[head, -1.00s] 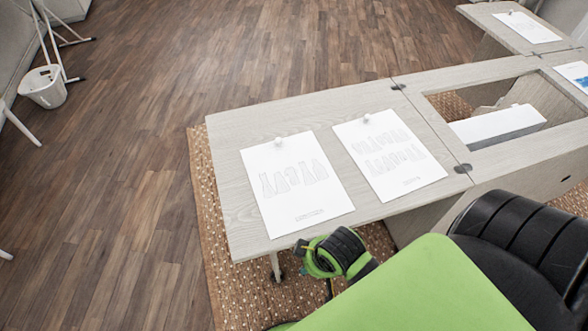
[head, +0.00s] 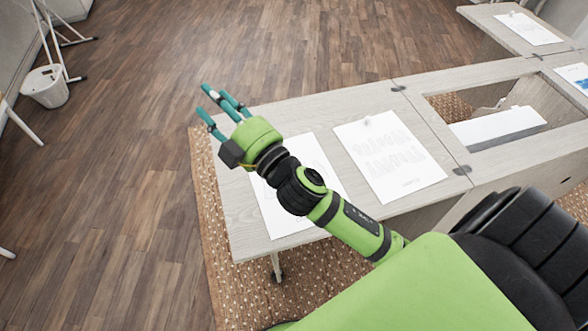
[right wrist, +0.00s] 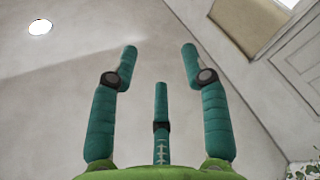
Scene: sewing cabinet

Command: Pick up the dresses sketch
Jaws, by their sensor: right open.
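Two white sheets with faint garment drawings lie on the pale wooden leaf of the cabinet. The left sheet (head: 318,160) is partly covered by my right arm, so most of its drawing is hidden. The right sheet (head: 390,165) is in clear view, with rows of garment shapes. I cannot tell for sure which one is the dresses sketch. My right gripper (head: 212,101) is open and empty, above the leaf's far left corner, fingers pointing up and left. In the right wrist view, its teal fingers (right wrist: 160,85) are spread with nothing between them. My left gripper is not in view.
The cabinet (head: 365,103) has an open well (head: 497,128) on the right. More sheets (head: 528,28) lie at the far right. A patterned rug (head: 213,240) is below. A white bin (head: 45,87) stands at the far left.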

